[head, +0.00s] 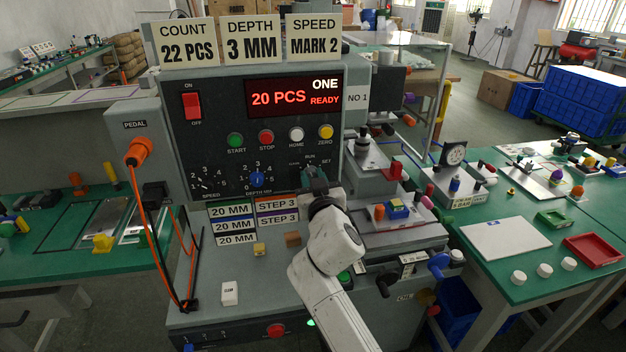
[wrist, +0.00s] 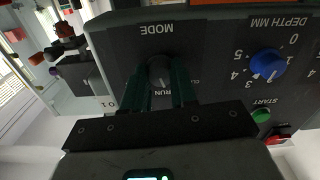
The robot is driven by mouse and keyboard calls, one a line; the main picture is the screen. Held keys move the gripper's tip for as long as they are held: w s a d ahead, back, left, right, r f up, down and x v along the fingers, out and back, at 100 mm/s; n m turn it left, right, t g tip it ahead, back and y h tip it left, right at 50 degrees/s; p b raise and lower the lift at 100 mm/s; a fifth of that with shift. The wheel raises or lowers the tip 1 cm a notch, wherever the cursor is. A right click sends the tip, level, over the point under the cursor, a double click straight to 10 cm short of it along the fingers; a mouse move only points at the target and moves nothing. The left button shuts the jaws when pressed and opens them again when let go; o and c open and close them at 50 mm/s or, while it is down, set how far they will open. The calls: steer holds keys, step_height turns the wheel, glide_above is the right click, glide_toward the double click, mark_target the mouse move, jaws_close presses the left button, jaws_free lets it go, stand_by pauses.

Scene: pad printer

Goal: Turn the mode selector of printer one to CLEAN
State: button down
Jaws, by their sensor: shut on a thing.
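Printer one (head: 215,110) stands in front of me; its red display reads 20 PCS, ONE and READY. My gripper (head: 315,182) is at the lower right of its dark panel. In the wrist view, which is upside down, my gripper (wrist: 161,82) has its two dark green fingers on either side of the mode selector (wrist: 160,72), a dark round knob. It is shut on that knob. The words MODE and RUN show by the knob; a finger partly covers another label. In the head view my gripper hides the knob. Which way its pointer faces I cannot tell.
The blue depth knob (head: 257,180) sits left of my gripper in the head view, with the speed dial (head: 206,182) beyond it. A row of coloured buttons, including the white HOME button (head: 296,134), is just above. Small blocks and the printing bed lie below and right.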

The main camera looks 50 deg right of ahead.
steer(key=n, duration=0.4)
steer(key=shift+p, duration=0.35)
steer(key=shift+n+p, duration=0.45)
steer(key=shift+n, duration=1.75)
steer(key=c, duration=0.9)
jaws_free()
steer(key=shift+b+v, duration=0.85)
steer(key=shift+v, duration=4.55)
